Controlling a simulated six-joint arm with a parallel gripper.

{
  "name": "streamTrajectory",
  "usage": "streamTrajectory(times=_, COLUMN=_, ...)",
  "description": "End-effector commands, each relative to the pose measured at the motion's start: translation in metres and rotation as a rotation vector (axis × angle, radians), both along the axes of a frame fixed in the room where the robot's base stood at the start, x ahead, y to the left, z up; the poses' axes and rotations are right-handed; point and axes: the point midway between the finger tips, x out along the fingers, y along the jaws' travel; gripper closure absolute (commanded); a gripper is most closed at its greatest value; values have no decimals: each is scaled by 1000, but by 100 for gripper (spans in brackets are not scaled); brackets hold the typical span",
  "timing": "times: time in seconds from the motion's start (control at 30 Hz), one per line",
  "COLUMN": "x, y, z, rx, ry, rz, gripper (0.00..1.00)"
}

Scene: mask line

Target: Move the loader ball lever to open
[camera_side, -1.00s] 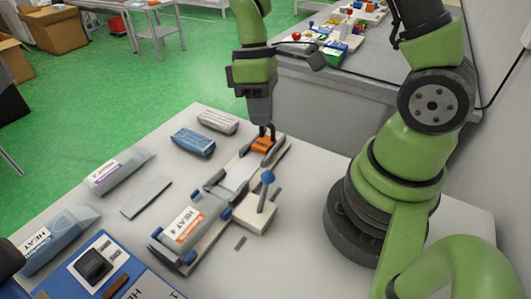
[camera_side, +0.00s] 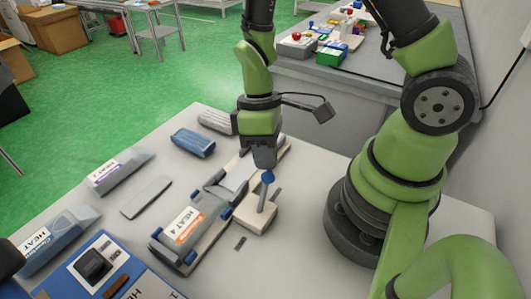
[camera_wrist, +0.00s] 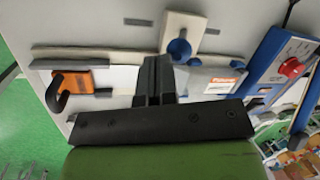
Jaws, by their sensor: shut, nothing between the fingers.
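The ball lever (camera_side: 262,197) is a grey rod with a blue ball (camera_side: 268,177) on top. It rises from a pale block (camera_side: 255,217) beside the loader track and leans slightly. In the wrist view the blue ball (camera_wrist: 179,49) shows in front of the pale block (camera_wrist: 184,30). My gripper (camera_side: 264,164) is shut and empty, close to the ball in the side view. The loader (camera_wrist: 110,72) runs behind the fingers.
An orange part (camera_wrist: 80,80) with a dark hook sits on the loader track. A pack marked HEAT 4 (camera_side: 187,228) lies in the blue-cornered holder. Blue and grey packs (camera_side: 193,142) lie further left. A blue panel with a red knob (camera_wrist: 291,67) is at right.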

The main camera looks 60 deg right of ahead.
Motion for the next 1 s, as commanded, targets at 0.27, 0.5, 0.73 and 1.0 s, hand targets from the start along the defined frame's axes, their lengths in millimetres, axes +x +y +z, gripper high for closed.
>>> streamTrajectory(times=0.27, x=0, y=5, z=3, rx=-45, ry=-2, rz=3, gripper=100)
streamTrajectory(times=0.5, x=0, y=8, z=4, rx=-77, ry=-2, rz=3, gripper=100)
streamTrajectory(times=0.73, x=0, y=17, z=7, rx=-156, ry=-2, rz=7, gripper=100)
streamTrajectory(times=1.0, x=0, y=38, z=13, rx=-351, ry=-6, rz=14, gripper=100)
